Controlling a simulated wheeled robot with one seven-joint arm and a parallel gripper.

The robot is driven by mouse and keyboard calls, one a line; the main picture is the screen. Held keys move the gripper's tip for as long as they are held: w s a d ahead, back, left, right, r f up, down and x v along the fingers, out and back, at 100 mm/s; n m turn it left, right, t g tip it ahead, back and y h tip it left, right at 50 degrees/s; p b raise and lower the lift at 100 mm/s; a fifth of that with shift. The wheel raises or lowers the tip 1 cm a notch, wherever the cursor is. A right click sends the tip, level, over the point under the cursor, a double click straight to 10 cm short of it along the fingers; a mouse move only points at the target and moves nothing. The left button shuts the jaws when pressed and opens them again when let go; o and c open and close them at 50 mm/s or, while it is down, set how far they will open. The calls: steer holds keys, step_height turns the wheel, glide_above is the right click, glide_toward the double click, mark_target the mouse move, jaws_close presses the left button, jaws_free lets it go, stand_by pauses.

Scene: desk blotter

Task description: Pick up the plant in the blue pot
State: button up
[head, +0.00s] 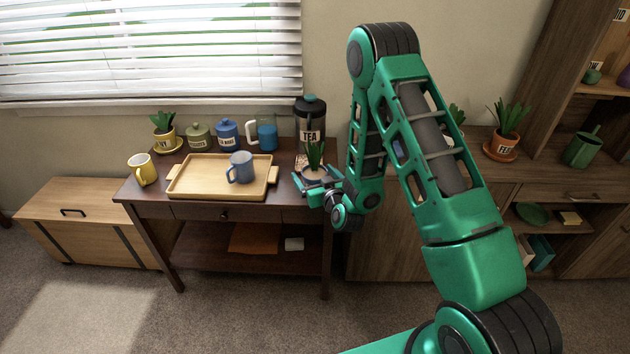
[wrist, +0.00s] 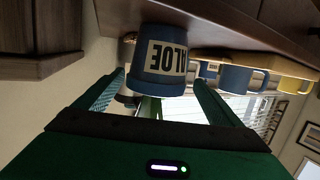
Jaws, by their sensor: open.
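The plant in the blue pot stands at the right end of the dark wooden desk in the head view, with green spiky leaves (head: 314,154). In the wrist view, which is upside down, its blue pot (wrist: 158,62) bears a white label that seems to read ALOE. My gripper (head: 317,182) is open at the desk's front right, its fingers spread to either side of the pot. The wrist view shows the two fingers (wrist: 158,80) with the pot between them and a visible gap at the sides. Most of the leaves are hidden there behind the pot.
A wooden tray (head: 206,189) holding a blue-grey mug (head: 240,167) lies left of the plant. A yellow mug (head: 142,170), canisters (head: 228,135) and a yellow-potted plant (head: 165,138) are farther left. Another plant (head: 503,143) stands right.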

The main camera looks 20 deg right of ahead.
mark_target(314, 173)
steer(key=shift+d+x, duration=0.15)
steer(key=shift+x, duration=0.85)
steer(key=shift+d+x, duration=0.15)
steer(key=shift+x, duration=0.8)
steer(key=shift+w+a+f, duration=0.1)
steer(key=shift+w+f, duration=0.1)
steer(key=shift+w, duration=0.5)
steer(key=c, duration=1.4)
